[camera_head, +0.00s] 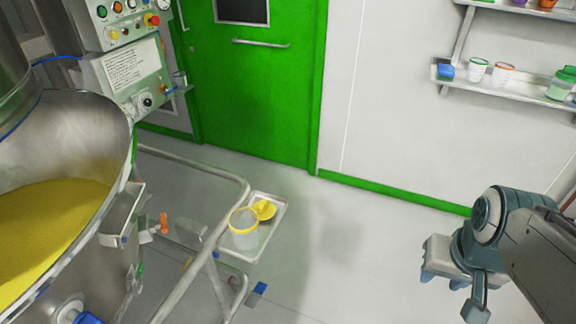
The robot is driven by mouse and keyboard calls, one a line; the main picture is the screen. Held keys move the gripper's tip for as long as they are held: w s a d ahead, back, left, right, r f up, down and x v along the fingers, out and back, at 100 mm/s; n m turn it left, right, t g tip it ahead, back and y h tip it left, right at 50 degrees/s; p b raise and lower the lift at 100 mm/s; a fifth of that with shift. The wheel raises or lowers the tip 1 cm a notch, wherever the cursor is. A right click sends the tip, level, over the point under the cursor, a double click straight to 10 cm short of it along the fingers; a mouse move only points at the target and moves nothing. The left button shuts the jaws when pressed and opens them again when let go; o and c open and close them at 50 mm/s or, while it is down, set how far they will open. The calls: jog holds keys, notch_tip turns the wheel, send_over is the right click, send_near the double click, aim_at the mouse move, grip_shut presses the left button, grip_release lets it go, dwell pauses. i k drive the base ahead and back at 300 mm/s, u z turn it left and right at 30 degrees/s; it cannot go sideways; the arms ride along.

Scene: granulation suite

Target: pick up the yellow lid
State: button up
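The yellow lid (265,210) lies on a small metal tray (281,211), towards its far end. It has a raised part on top. A translucent container (244,240) with a yellow rim stands on the same tray, just in front and to the left of the lid, and hides a little of its edge. My gripper (443,279) is at the lower right, well to the right of the tray and apart from it. Nothing shows held in it, but the angle hides whether its fingers are open or shut.
A tubular metal rail (205,167) runs along the tray's left side. A large steel vessel (75,130) with yellow powder stands at the left, below a control panel (125,60). A wall shelf (500,91) holds containers at upper right. The floor between tray and gripper is clear.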

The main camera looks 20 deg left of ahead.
aim_at(265, 210)
jog(key=u, duration=0.75)
jog(key=i, duration=0.95)
jog(key=u, duration=0.95)
